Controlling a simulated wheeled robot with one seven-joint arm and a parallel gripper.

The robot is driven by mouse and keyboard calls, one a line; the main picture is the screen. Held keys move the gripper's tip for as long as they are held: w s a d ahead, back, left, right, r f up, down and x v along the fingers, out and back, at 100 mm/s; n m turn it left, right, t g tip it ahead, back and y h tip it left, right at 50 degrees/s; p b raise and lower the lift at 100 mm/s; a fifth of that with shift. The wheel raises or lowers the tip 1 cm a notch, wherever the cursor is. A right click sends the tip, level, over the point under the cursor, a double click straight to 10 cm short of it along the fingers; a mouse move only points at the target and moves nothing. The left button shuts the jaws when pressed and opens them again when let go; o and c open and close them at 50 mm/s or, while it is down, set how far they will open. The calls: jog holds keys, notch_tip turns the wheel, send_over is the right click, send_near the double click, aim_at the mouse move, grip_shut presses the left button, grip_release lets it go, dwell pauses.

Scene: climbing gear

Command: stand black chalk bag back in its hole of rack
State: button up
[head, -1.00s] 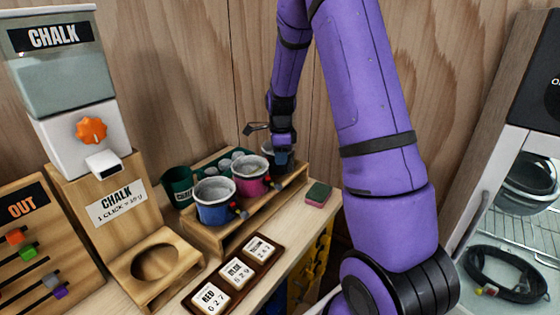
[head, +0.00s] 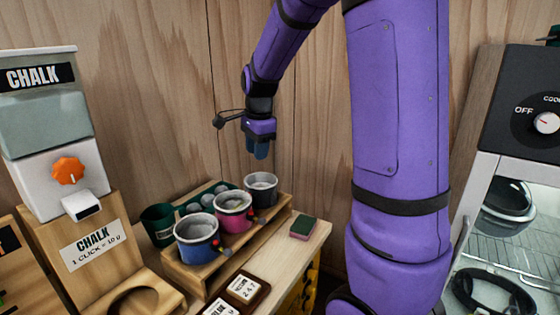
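The black chalk bag (head: 262,193) stands upright at the right end of the wooden rack (head: 215,262), with its grey-white inside showing. It looks seated in the rack, though its lower part and the hole are hidden. My gripper (head: 258,150) hangs above the bag, clear of it, with nothing visible held. Its fingers point down and look close together, but from this angle I cannot tell if they are open or shut.
A pink chalk bag (head: 233,218) and a blue one (head: 198,250) stand in the same rack. A dark green cup (head: 158,226) is at its left. A green-topped sponge (head: 302,229) lies right of the rack. The chalk dispenser (head: 50,140) stands left.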

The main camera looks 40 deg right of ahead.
jog(key=s+a+r+n+t, duration=0.1)
jog(key=s+a+r+n, duration=0.2)
jog(key=s+n, duration=0.3)
jog(key=s+a+r+n+t, duration=0.1)
jog(key=s+a+r+n, duration=0.2)
jog(key=s, duration=0.7)
jog(key=s+a+r+n+t, duration=0.1)
jog(key=s+a+r+n, duration=0.2)
jog(key=s+a+n, duration=0.4)
jog(key=s+n, duration=0.2)
jog(key=n, duration=0.1)
jog(key=shift+r+t, duration=0.15)
jog(key=shift+t, duration=0.25)
jog(key=shift+w+a, duration=0.1)
